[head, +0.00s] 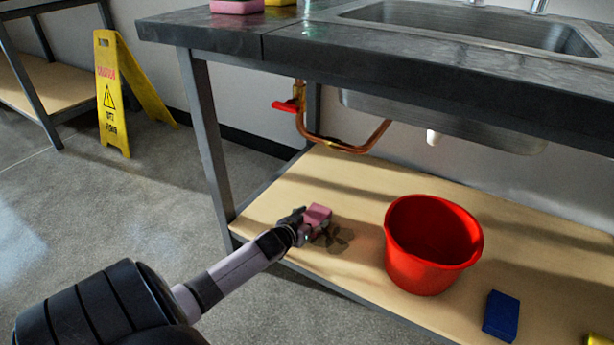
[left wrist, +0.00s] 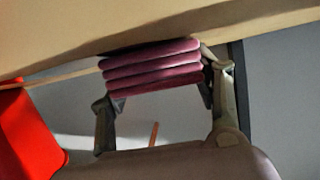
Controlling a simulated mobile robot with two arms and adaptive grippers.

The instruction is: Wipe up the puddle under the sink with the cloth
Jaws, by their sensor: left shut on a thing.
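The pink folded cloth (head: 318,213) is in my left gripper (head: 301,224), over the wooden lower shelf (head: 275,205) under the sink (head: 470,25). The gripper is shut on it. In the left wrist view the cloth (left wrist: 150,68) shows as stacked folds between the two fingers, close against the shelf surface (left wrist: 130,22); I cannot tell if it touches. The puddle (head: 341,239) is a small dark patch of blots on the shelf, just right of the cloth and gripper. Part of it may be hidden behind them. My right gripper is not in view.
A red bucket (head: 432,246) stands on the shelf right of the puddle, with a blue block (head: 501,316) beyond it. Copper pipe (head: 345,146) with a red valve handle (head: 286,106) hangs above. A table leg (head: 207,140) stands left. A yellow caution sign (head: 113,100) stands on the floor.

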